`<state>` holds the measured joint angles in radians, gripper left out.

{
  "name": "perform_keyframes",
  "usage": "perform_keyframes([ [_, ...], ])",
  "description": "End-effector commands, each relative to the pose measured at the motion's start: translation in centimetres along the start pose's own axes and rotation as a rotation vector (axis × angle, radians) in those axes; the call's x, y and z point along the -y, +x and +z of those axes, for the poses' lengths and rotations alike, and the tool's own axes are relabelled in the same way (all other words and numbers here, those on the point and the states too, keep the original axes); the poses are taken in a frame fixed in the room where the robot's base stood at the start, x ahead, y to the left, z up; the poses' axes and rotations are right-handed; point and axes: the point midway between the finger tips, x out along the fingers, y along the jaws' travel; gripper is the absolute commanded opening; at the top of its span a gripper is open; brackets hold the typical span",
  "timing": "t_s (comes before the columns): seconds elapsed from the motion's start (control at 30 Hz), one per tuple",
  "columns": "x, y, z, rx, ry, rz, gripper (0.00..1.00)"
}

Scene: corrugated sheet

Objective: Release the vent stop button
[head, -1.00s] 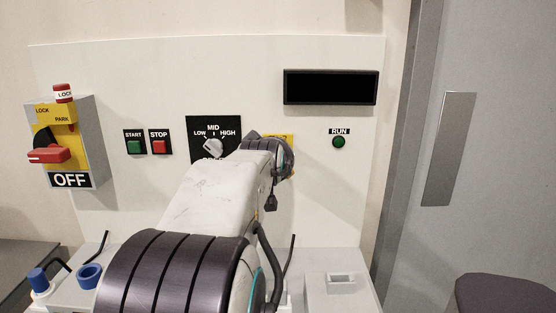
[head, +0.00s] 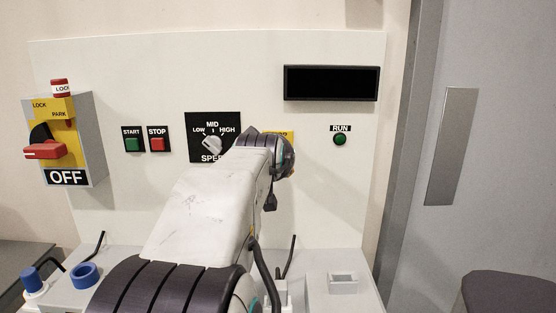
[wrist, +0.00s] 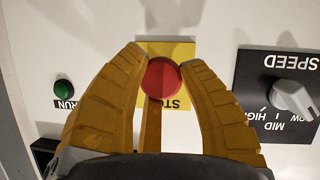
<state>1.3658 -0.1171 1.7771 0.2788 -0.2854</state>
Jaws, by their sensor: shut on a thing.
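The round red stop button (wrist: 162,78) sits on a yellow plate (wrist: 181,51) in the wrist view, where the panel appears upside down. The plate's lettering is partly covered; "STO" shows. My gripper (wrist: 162,60) has one finger on each side of the button, shut on it.
The speed knob (head: 212,143) is left of my arm, with start (head: 132,144) and stop (head: 158,144) buttons farther left. A red-handled switch (head: 45,151) reads OFF. The green run lamp (head: 340,139) and dark display (head: 331,83) are to the right.

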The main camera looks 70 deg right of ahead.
Motion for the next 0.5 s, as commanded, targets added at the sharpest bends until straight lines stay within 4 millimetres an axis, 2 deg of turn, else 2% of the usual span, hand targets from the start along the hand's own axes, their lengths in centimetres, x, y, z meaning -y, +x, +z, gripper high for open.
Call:
perform_keyframes([
  [0.03,0.29,0.22,0.84,0.024,0.0,-0.008,0.05],
  [0.07,0.29,0.22,0.84,0.024,0.0,-0.008,0.39],
  [0.33,0.2,0.15,0.64,0.019,0.0,-0.006,0.64],
  [0.5,0.15,0.1,0.48,0.014,0.0,-0.004,0.64],
])
